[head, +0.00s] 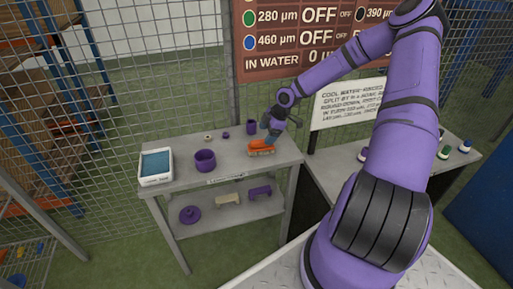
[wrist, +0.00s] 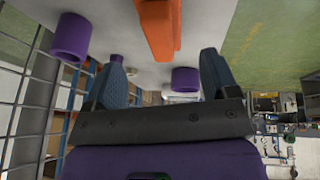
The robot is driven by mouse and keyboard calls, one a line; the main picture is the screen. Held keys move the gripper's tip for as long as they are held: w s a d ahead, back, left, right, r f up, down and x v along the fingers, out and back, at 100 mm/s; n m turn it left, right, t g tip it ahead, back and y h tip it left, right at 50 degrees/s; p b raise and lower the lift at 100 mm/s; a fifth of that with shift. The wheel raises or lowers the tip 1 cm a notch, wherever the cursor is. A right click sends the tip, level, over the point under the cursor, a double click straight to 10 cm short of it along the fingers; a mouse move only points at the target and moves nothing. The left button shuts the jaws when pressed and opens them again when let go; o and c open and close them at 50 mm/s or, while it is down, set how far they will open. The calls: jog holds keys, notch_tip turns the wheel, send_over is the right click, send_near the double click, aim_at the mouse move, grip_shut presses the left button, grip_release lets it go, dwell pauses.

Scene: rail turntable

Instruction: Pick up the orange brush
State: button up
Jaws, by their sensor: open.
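The orange brush (head: 261,146) lies on the right part of the grey table's top, with a paler strip along its lower side. In the wrist view the orange brush (wrist: 160,28) shows beyond the fingertips, roughly in line with the gap between them, and its far end is cut off by the frame. My gripper (head: 274,134) is just above the brush's right end in the head view. In the wrist view my gripper (wrist: 163,58) has its two fingers wide apart with nothing between them. I cannot tell whether a finger touches the brush.
The grey table (head: 180,182) also bears a purple pot (head: 205,160), a purple cylinder (head: 252,127), small items and a white tray (head: 144,170) with a blue inside. Its lower shelf holds a purple disc (head: 190,215). A mesh fence (head: 185,75) stands behind. Another table with bottles is at right.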

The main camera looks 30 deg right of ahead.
aim_at(261, 141)
jog(key=x, duration=0.7)
jog(key=shift+s+a+f, duration=0.1)
jog(key=shift+c, duration=0.2)
jog(key=c, duration=1)
